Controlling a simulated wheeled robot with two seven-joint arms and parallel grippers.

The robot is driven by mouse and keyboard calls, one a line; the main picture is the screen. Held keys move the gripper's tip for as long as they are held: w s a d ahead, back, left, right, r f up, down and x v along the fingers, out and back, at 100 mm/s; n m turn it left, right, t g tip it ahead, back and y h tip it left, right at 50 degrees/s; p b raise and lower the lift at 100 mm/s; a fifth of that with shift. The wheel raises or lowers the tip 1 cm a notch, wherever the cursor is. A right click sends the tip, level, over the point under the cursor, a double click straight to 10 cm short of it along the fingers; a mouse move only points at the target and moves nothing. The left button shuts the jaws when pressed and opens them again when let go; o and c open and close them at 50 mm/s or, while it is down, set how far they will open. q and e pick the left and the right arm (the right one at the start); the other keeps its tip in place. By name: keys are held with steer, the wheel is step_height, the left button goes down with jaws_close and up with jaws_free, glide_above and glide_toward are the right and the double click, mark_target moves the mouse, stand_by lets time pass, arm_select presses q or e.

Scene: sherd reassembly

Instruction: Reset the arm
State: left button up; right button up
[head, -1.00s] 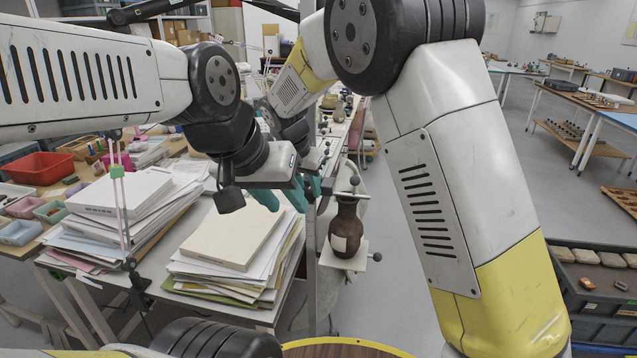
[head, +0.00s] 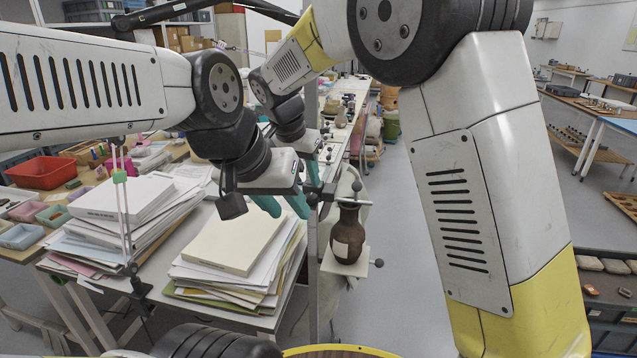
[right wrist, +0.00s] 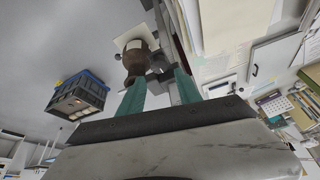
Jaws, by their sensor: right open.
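My left gripper (head: 283,206) hangs above the paper stacks in the head view, its two teal fingers apart with nothing seen between them. My right gripper (head: 313,173) is behind it, partly hidden by the left wrist. In the right wrist view my right gripper (right wrist: 160,92) shows two teal fingers spread apart, with empty space between them. A brown vase with a pale label (head: 347,236) stands on a small white plate of a stand. The vase also shows in the right wrist view (right wrist: 136,60), beyond the fingertips and apart from them.
Two stacks of papers (head: 232,237) (head: 122,199) lie on the table at left, near a red bin (head: 42,172). A thin upright post with a green clamp (head: 119,177) stands there. A dark crate (right wrist: 78,96) shows in the right wrist view. Open floor lies right of the vase.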

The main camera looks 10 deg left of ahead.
steer(key=shift+s+r, duration=0.2)
steer(key=shift+r, duration=0.25)
steer(key=s+d+r+n+g+y, duration=0.1)
steer(key=s+d+r, duration=0.2)
steer(key=d, duration=0.6)
steer(key=s+d+r+y, duration=0.2)
steer(key=s+d, duration=0.1)
steer(key=d, duration=0.7)
steer(key=s+d+n+t, duration=0.2)
steer(key=s+d, duration=0.9)
steer(key=s, duration=0.4)
steer(key=shift+s+d+f+n+t, duration=0.35)
steer(key=shift+d+f+n+t, duration=0.05)
